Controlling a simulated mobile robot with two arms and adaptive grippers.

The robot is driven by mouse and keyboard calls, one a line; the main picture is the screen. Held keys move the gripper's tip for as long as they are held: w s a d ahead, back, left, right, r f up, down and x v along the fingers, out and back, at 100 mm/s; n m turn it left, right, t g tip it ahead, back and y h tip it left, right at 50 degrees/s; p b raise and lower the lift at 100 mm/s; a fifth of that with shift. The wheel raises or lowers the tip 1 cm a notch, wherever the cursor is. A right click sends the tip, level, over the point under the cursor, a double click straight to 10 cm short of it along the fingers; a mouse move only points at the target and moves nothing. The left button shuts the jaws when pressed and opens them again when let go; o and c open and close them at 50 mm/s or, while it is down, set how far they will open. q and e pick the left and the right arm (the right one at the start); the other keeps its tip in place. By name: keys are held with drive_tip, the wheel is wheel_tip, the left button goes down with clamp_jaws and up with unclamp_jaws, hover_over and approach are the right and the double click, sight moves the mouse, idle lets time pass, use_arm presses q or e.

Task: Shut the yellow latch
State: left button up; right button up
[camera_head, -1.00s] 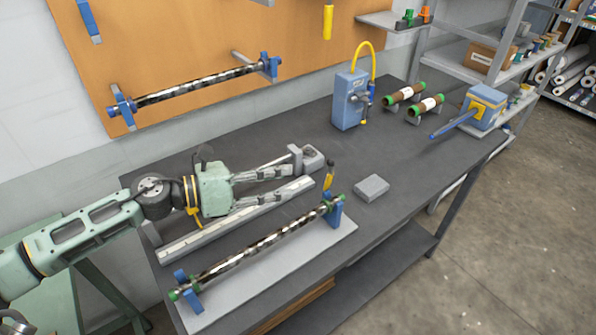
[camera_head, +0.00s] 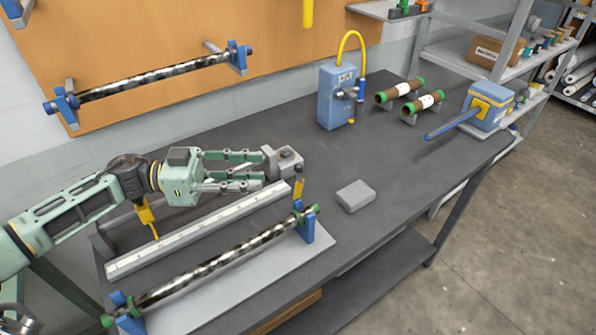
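The yellow latch (camera_head: 299,189) is a small, roughly upright piece by the right end of the shiny roller (camera_head: 222,262). It stands close to the blue right bracket (camera_head: 307,224), and its lower end is partly hidden by the roller end. My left gripper (camera_head: 264,170) reaches in from the left, above the long pale bar. Its two fingers are spread apart, with nothing clearly held between them. The fingertips point right and are a short way left of the latch, apart from it in the picture. My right gripper is not in view.
A grey metal block (camera_head: 286,161) stands right at the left fingertips; contact is unclear. A pale bar (camera_head: 200,228) lies behind the roller. A small grey box (camera_head: 355,196) sits to the right. A blue pump unit (camera_head: 338,98) stands behind. The tabletop (camera_head: 420,165) right of the box is clear.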

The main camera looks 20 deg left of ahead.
sight(297, 182)
use_arm(q)
drive_tip(key=w+d+n+p, duration=0.1)
drive_tip(key=w+d+p, duration=0.1)
drive_tip(key=d, duration=0.5)
drive_tip(key=shift+w+d+r+n+p, duration=0.15)
drive_tip(key=shift+n+p, duration=0.15)
clamp_jaws()
idle(0.4)
